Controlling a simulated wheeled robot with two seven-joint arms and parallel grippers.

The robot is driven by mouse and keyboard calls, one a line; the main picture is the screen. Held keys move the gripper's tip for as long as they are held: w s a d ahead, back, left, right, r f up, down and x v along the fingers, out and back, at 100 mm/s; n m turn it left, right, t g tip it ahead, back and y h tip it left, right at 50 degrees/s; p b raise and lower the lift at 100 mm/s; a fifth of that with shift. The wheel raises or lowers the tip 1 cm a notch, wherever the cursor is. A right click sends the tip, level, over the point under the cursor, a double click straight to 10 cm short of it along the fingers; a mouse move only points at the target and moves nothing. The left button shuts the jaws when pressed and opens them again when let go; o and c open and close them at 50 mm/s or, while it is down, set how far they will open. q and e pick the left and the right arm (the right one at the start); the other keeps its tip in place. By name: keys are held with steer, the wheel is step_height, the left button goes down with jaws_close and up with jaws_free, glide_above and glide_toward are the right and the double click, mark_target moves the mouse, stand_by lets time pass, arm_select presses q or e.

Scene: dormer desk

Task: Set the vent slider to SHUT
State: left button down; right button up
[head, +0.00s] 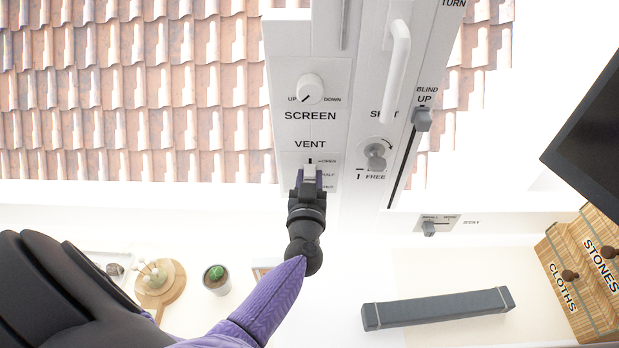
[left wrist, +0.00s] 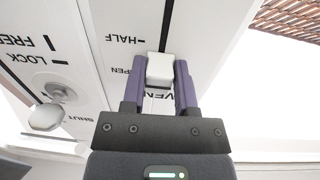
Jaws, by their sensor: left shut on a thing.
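The vent slider has a pale grey knob (head: 309,172) on the white panel under the word VENT. Its marks read OPEN, HALF and SHUT from top to bottom, partly covered by my gripper. The knob is near the OPEN and HALF marks; its exact setting is hard to tell. My left gripper (head: 309,178) comes from below and is shut on the knob. In the left wrist view the two purple fingers (left wrist: 160,85) stand on either side of the white knob (left wrist: 160,68). My right gripper is not in view.
Above is the SCREEN dial (head: 310,89). To the right are a lock knob (head: 375,152), a white handle (head: 396,60) and the blind slider (head: 422,119). Below, a grey bar (head: 438,308), a potted cactus (head: 216,278) and wooden drawers (head: 585,270) stand on the white desk.

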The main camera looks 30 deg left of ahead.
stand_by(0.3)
arm_select(q)
step_height(320, 180, down, 7)
steer(key=b, duration=0.4)
steer(key=shift+r, duration=0.15)
steer(key=shift+c, duration=1.8)
jaws_free()
steer(key=shift+r, duration=0.1)
steer(key=p+v, duration=0.1)
steer(key=v, duration=0.9)
